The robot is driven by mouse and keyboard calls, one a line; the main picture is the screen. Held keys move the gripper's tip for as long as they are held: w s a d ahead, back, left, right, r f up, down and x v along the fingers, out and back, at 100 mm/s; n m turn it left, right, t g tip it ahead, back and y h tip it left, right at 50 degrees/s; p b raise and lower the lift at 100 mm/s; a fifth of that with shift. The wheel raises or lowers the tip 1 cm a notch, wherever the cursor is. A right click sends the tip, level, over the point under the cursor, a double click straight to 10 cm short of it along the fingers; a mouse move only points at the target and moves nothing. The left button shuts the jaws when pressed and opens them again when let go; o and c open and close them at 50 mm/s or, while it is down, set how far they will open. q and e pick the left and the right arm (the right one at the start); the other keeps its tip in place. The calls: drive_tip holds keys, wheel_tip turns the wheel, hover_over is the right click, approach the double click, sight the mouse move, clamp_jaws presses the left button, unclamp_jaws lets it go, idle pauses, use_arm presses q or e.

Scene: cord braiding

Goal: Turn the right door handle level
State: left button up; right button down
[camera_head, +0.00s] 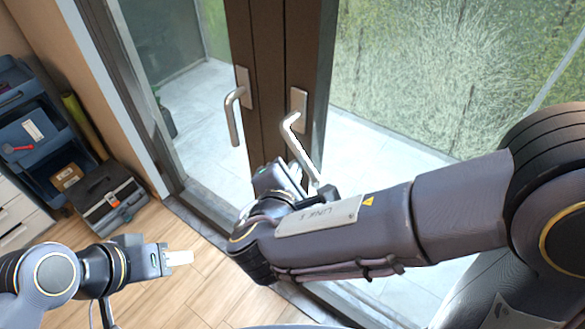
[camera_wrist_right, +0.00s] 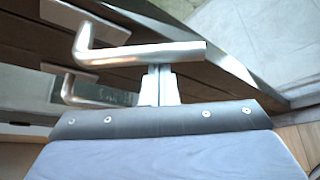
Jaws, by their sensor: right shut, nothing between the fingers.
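The right door handle (camera_head: 303,150) is a metal lever on the right dark door frame. It slants down to the right, not level. The left door handle (camera_head: 232,118) hangs almost straight down. My right gripper (camera_head: 296,177) is at the lower part of the right handle; my forearm partly hides it. In the right wrist view, its fingers (camera_wrist_right: 158,85) are together and empty, just under the right handle's bar (camera_wrist_right: 150,53). I cannot tell if they touch it. The left handle (camera_wrist_right: 98,98) is behind. My left gripper (camera_head: 180,258) is low, away from the doors.
Brown door frames (camera_head: 262,60) surround glass panes, with pale paving and grass outside. A toolbox (camera_head: 110,198) and a blue tool cart (camera_head: 40,135) stand at the left. The wooden floor (camera_head: 185,300) around my left gripper is clear.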

drive_tip(key=shift+s+d+r+p, duration=0.1)
drive_tip(key=shift+r+p, duration=0.1)
drive_tip(key=shift+p, duration=0.15)
drive_tip(key=shift+n, duration=0.3)
drive_tip(key=r+n+g+h+p, duration=0.1)
drive_tip(key=p, duration=0.2)
drive_tip(key=s+d+r+n+g+h+p, duration=0.1)
drive_tip(key=r+p, duration=0.1)
drive_tip(key=p, duration=0.2)
drive_tip(key=d+r+n+g+h+p, duration=0.1)
drive_tip(key=p, duration=0.3)
drive_tip(key=shift+s+d+r+n, duration=0.2)
drive_tip(key=shift+s+n, duration=0.1)
drive_tip(key=shift+n, duration=0.1)
drive_tip(key=shift+s+d+r+n+g+h+p, duration=0.15)
drive_tip(key=shift+r+n+g+h+p, duration=0.3)
drive_tip(key=shift+p, duration=0.6)
drive_tip(key=shift+r, duration=0.2)
